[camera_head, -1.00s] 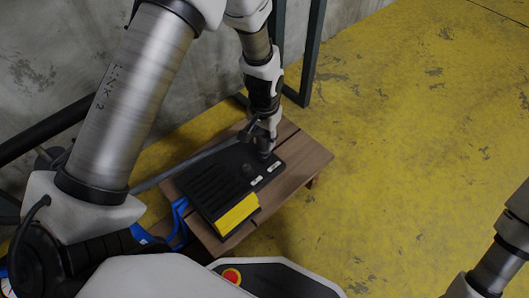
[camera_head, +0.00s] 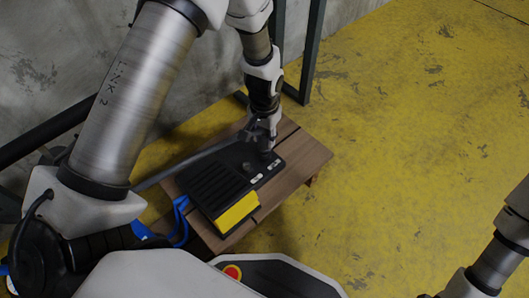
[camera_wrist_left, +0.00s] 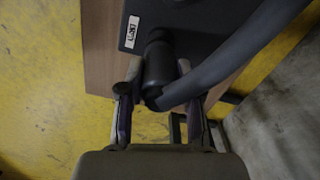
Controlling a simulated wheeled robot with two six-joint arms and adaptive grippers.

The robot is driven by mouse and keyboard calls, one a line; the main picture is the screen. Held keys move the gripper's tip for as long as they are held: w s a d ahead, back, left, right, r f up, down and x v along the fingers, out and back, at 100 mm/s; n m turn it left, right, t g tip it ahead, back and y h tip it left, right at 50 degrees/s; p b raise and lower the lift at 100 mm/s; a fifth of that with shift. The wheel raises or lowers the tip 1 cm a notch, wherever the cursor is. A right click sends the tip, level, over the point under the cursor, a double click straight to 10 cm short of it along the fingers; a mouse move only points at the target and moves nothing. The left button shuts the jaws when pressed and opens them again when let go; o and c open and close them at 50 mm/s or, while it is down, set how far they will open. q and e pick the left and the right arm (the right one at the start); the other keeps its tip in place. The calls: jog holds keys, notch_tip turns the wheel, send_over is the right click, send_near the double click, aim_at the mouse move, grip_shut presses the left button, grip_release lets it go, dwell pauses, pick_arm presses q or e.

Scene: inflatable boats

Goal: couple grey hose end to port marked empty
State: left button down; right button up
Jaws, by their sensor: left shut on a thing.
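The black pump box (camera_head: 215,182) with a yellow side (camera_head: 237,211) lies on a small wooden table. My left gripper (camera_head: 262,142) is over its far right corner. In the left wrist view, that gripper (camera_wrist_left: 152,95) is shut on the dark hose end (camera_wrist_left: 158,65), with the grey hose (camera_wrist_left: 235,55) running off to the upper right. The hose end is at the box top, beside a white label (camera_wrist_left: 132,32) that I cannot read surely. The port beneath is hidden, and I cannot tell if the end is seated. Another port (camera_head: 246,167) shows bare.
The wooden table (camera_head: 305,160) has bare planks to the right of the box. A dark metal frame (camera_head: 305,60) and a concrete wall stand behind. The yellow floor to the right is clear.

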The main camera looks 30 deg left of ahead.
pick_arm(q)
jog(key=shift+f+b, duration=0.3)
jog(key=shift+f, duration=0.7)
dwell(0.4)
jog(key=c, duration=0.7)
grip_release()
jog(key=shift+r, duration=0.15)
